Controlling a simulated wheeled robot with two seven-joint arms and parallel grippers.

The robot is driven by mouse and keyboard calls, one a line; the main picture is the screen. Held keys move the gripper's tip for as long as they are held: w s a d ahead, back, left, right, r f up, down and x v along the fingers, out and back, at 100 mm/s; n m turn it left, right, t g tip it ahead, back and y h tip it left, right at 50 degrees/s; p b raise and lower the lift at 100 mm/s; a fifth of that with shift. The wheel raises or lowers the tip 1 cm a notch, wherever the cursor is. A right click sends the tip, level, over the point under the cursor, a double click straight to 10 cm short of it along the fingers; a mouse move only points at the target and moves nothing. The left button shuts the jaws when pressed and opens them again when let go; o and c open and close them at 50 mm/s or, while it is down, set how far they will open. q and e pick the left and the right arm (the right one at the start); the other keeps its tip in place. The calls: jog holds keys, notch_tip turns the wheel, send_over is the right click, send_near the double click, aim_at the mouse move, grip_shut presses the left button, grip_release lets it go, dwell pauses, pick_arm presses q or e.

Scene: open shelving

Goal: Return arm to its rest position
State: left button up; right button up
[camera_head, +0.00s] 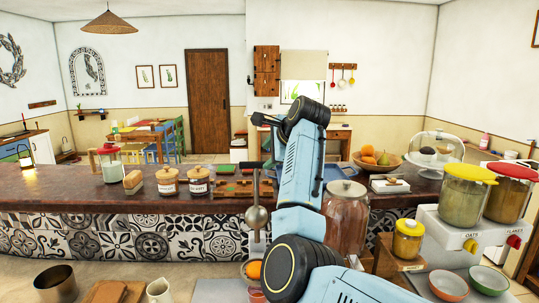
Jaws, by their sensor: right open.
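My right arm (300,170) comes in from the bottom right, blue with dark joints. It rises over the counter in the middle of the view and bends left at its top. My right gripper (265,128) is at that upper end, small and partly hidden by the arm. It is open, and I see nothing held in it. My left arm and gripper are not in view.
The tiled counter (60,196) crosses the view. A big glass jar (347,218) stands close right of my arm. Two lidded jars (167,182) stand left. Dispensers (465,193) and bowls (448,285) are at right. A metal ladle-like thing (257,216) is just left of my arm.

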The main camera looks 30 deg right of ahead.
jog(key=s+f+n+g+h, duration=0.15)
jog(key=s+f+n, duration=0.5)
jog(key=f, duration=0.65)
jog(key=s+f+n+g+h, duration=0.1)
jog(key=s+f+n+g, duration=0.15)
jog(key=s+f, duration=0.9)
jog(key=s+a+f+n+g+y, duration=0.1)
jog(key=s+a+f+n, duration=0.35)
jog(key=s, duration=0.45)
jog(key=s+a+f+n+g, duration=0.1)
jog(key=s+a+f+n, duration=0.35)
jog(key=s, duration=0.55)
jog(key=s+a+f+n+g+y, duration=0.1)
jog(key=s+a+f+n, duration=0.35)
jog(key=s, duration=0.45)
notch_tip(320, 180, down, 31)
jog(key=g+b, duration=0.1)
jog(key=b, duration=0.7)
jog(key=s+d+f+b, duration=0.1)
jog(key=s+f+b, duration=0.2)
jog(key=s+f, duration=0.5)
jog(key=s+d+f+n+g+b, duration=0.1)
jog(key=s+f+b, duration=0.2)
jog(key=s+f, duration=0.6)
notch_tip(320, 180, down, 6)
jog(key=shift+s+d+r, duration=0.1)
jog(key=shift+s+d, duration=0.2)
